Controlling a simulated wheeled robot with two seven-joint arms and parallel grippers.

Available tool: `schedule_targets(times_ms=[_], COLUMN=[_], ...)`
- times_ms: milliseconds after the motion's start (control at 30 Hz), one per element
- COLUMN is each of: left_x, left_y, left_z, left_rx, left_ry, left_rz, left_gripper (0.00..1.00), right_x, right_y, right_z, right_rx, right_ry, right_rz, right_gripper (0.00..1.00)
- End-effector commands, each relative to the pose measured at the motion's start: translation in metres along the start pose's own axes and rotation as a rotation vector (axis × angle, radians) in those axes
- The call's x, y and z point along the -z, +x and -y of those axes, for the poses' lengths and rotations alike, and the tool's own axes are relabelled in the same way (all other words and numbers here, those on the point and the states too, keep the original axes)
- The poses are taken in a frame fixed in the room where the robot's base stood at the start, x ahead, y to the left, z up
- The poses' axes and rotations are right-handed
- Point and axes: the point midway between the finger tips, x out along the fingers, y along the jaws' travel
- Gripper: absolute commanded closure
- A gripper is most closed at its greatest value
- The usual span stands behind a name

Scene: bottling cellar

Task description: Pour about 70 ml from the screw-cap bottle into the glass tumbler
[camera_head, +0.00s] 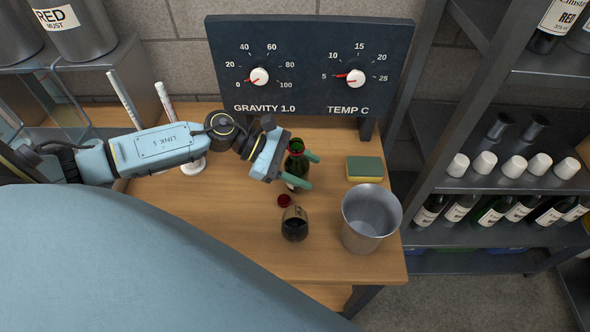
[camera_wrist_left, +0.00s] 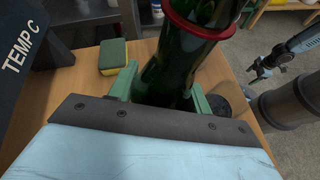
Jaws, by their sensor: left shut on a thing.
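The screw-cap bottle (camera_head: 297,166) is dark green glass with a red ring at its open mouth. It looks upright, over or on the wooden table. My left gripper (camera_head: 309,171) is shut around the bottle's body, one green finger on each side. The wrist view shows the bottle (camera_wrist_left: 178,65) between the fingers of the left gripper (camera_wrist_left: 162,92). The glass tumbler (camera_head: 294,224) stands just in front of the bottle with dark liquid in it. A small red cap (camera_head: 284,200) lies between them. A small, distant gripper (camera_wrist_left: 257,76), apparently my right, shows in the wrist view; its jaws are unclear.
A grey metal bucket (camera_head: 370,218) stands right of the tumbler. A green and yellow sponge (camera_head: 364,168) lies behind it. A dark gauge panel (camera_head: 310,65) stands at the table's back. Shelves with bottles (camera_head: 500,209) are at right. The table's left front is hidden by my body.

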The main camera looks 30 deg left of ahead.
Motion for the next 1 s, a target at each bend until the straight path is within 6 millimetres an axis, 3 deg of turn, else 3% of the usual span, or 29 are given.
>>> schedule_targets(times_ms=[100,300,1000], left_x=[0.004,0.003,0.002], left_y=[0.003,0.003,0.003], left_z=[0.002,0.003,0.004], left_rx=[0.042,0.083,0.089], left_ry=[-0.098,-0.190,-0.205], left_rz=[0.029,0.055,0.059], left_gripper=[0.86,0.86,0.86], right_x=[-0.001,-0.002,-0.002], right_y=[0.012,0.018,0.017], right_z=[0.000,0.000,0.000], right_rx=[0.000,0.000,0.000], right_ry=[0.000,0.000,0.000], right_rz=[0.000,0.000,0.000], right_gripper=[0.26,0.26,0.26])
